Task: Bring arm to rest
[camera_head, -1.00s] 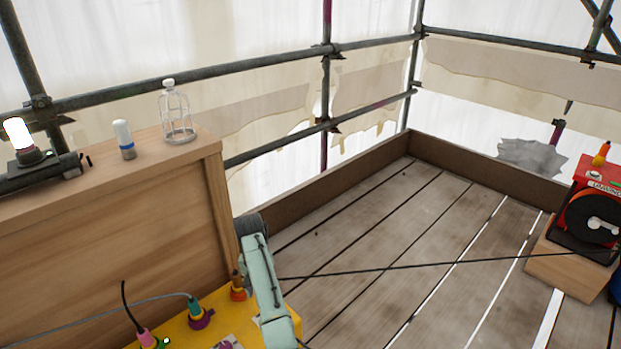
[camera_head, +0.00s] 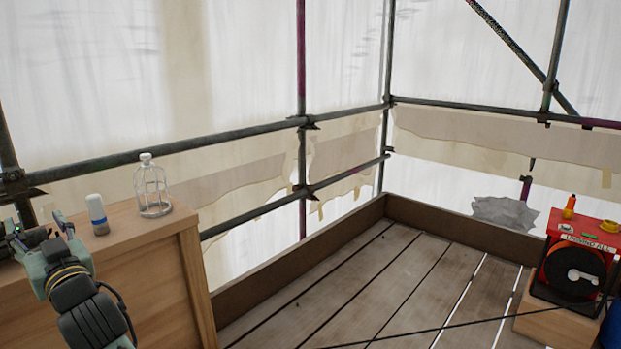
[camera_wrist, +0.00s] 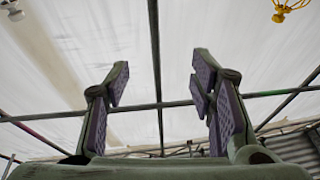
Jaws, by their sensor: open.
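My gripper (camera_wrist: 158,90) shows in the wrist view with its two purple-padded fingers spread apart and nothing between them. Behind the fingers are pale sheeting and scaffold poles. In the head view my gripper (camera_head: 45,232) is at the left edge, in front of the wooden cabinet (camera_head: 150,285), partly cut off by the frame.
A red reel machine (camera_head: 575,262) stands on a wooden block (camera_head: 545,322) at the right. A dark cable (camera_head: 440,330) runs low across the plank floor (camera_head: 400,262). Scaffold poles (camera_head: 240,133) cross behind the cabinet. The floor's middle is otherwise clear.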

